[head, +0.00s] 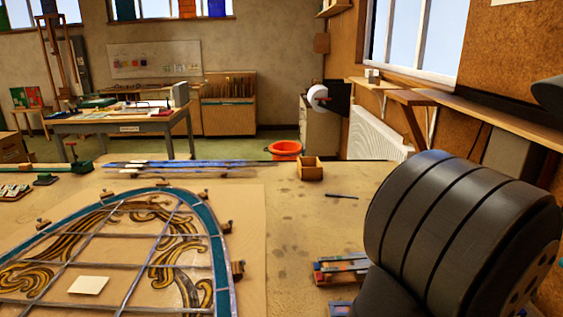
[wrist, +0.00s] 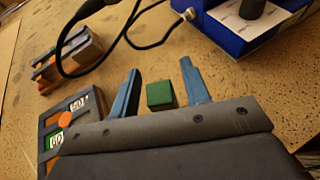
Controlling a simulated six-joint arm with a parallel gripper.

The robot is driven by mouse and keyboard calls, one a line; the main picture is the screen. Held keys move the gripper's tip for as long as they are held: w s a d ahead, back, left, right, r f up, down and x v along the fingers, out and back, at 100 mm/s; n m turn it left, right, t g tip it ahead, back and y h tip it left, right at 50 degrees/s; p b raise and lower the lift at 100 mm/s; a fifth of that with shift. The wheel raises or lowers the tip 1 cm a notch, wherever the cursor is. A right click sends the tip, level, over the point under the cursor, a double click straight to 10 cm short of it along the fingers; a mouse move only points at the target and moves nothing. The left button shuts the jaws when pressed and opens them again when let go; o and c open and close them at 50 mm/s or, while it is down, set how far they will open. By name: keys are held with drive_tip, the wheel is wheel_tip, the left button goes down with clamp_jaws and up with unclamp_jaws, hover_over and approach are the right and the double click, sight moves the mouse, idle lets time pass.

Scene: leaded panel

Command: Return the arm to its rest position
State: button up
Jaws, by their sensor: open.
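My gripper (wrist: 160,92) shows in the wrist view with its two blue fingers apart. A small green block (wrist: 160,95) shows between the fingers in the picture; I cannot tell whether it lies on the bench below or is level with them. Large dark rounded segments, part of my arm, fill the right of the head view. The gripper's fingers are not in sight in the head view. The leaded panel (head: 222,262), with an arched teal border and golden scrollwork, lies flat on the bench at the left of the head view.
In the wrist view a blue box (wrist: 218,38) with a black cable stands near the top right. In the head view, a small wooden box (head: 311,171) stands at the bench's far edge.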

drive_tip(key=s+d+r, duration=0.2)
drive_tip(key=s+r, duration=0.8)
drive_tip(key=s, duration=0.2)
drive_tip(key=w+d+r+m+g+h, duration=0.1)
drive_tip(key=w+d+r, duration=0.1)
drive_tip(key=w, duration=0.5)
drive_tip(key=w+d+r+m+h, duration=0.2)
drive_tip(key=w+r, duration=0.1)
drive_tip(key=w, duration=0.5)
drive_tip(key=shift+r+g, duration=0.35)
drive_tip(key=shift+g, duration=0.05)
